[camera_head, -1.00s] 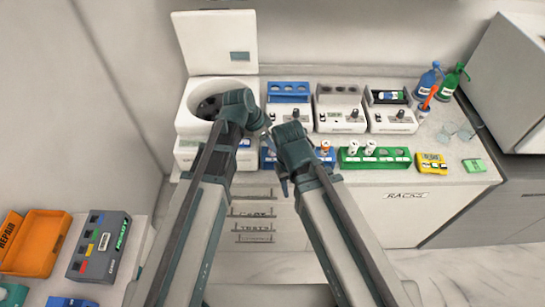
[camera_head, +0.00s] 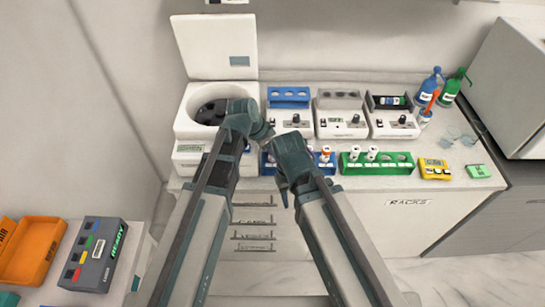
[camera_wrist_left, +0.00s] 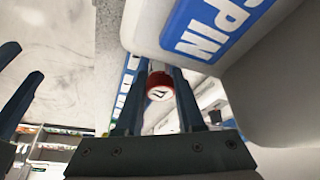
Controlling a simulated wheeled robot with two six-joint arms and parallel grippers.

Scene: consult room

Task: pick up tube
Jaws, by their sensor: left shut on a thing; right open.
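My left gripper (camera_head: 264,133) is over the front right side of the centrifuge (camera_head: 181,126). In the left wrist view its two fingers (camera_wrist_left: 158,92) are shut on a tube with a red cap (camera_wrist_left: 159,80) bearing a dark mark. The tube's body is mostly hidden, and in the head view the tube cannot be made out. My right gripper (camera_head: 284,192) is open and empty, close by at the front edge of the counter. A blue rack (camera_head: 268,168) behind the right gripper is partly covered by it; an orange-and-white capped tube (camera_head: 325,154) stands at its right end.
The centrifuge lid (camera_head: 213,45) stands open. A green rack (camera_head: 400,166) holds two white-capped tubes. Behind are several white devices (camera_head: 341,122). A yellow device (camera_head: 434,169) and blue and green bottles (camera_head: 430,84) are at the right. An orange bin (camera_head: 38,262) sits lower left.

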